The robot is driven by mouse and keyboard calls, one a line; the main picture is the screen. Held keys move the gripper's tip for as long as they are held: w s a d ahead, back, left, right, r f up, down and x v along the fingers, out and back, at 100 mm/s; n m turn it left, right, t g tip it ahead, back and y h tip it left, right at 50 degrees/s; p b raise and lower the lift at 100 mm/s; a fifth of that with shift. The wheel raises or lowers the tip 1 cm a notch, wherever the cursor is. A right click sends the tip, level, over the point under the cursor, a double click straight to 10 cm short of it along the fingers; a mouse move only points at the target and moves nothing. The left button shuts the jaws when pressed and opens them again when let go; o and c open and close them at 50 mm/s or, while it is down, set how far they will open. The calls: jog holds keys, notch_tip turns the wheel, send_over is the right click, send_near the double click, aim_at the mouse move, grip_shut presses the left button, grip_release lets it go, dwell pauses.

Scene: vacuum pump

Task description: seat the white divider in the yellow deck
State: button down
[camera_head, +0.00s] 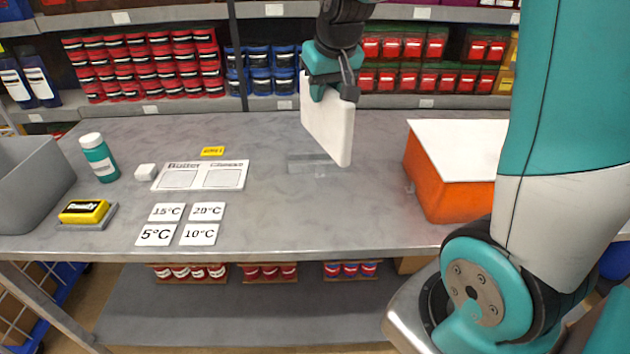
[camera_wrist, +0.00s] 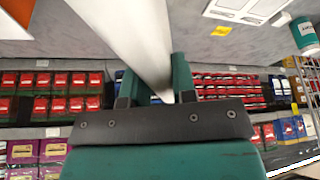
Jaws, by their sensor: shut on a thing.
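The white divider (camera_head: 328,122) is a flat white panel, held on edge above the middle of the table. My gripper (camera_head: 334,88) is shut on its upper part. In the wrist view the divider (camera_wrist: 130,35) runs up and left from between the fingers of my gripper (camera_wrist: 155,88). The divider's lower edge appears above the tabletop, near a pale translucent piece (camera_head: 312,164). I cannot make out a yellow deck in either view.
An orange box with a white top (camera_head: 460,145) stands at right on the grey table (camera_head: 300,225). At left are a grey bin (camera_head: 30,185), a teal bottle (camera_head: 100,160), a yellow-black block (camera_head: 84,211), a white printed board (camera_head: 200,175) and several temperature cards (camera_head: 156,235). The front middle is clear.

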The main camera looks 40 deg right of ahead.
notch_tip(320, 180, down, 18)
jog(key=p, duration=0.1)
jog(key=shift+f+p, duration=0.15)
jog(key=shift+p, duration=0.25)
jog(key=shift+s, duration=0.1)
jog(key=c, duration=0.9)
grip_release()
jog(key=shift+f, duration=0.1)
